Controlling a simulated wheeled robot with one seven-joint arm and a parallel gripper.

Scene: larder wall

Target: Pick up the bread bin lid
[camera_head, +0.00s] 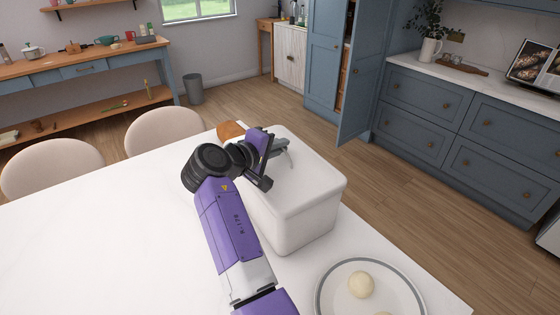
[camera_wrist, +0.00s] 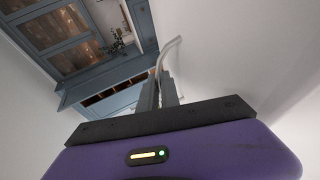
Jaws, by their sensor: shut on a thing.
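The white bread bin (camera_head: 300,222) stands on the white table in the head view. Its white lid (camera_head: 312,182) sits on top, and I see no clear gap between lid and bin. My gripper (camera_head: 284,150) is at the far part of the lid's top, shut on the lid's handle. My arm hides part of the bin's left side. In the wrist view the fingers (camera_wrist: 168,92) close on the curved pale handle (camera_wrist: 170,48), and the pale lid surface (camera_wrist: 225,55) fills the right side.
A grey-rimmed plate (camera_head: 322,291) with pale round dough pieces (camera_head: 361,285) is near the bin at the front right. A wooden item (camera_head: 229,130) lies behind the bin. Two cream chairs (camera_head: 52,168) stand at the far left edge. The table's left part is clear.

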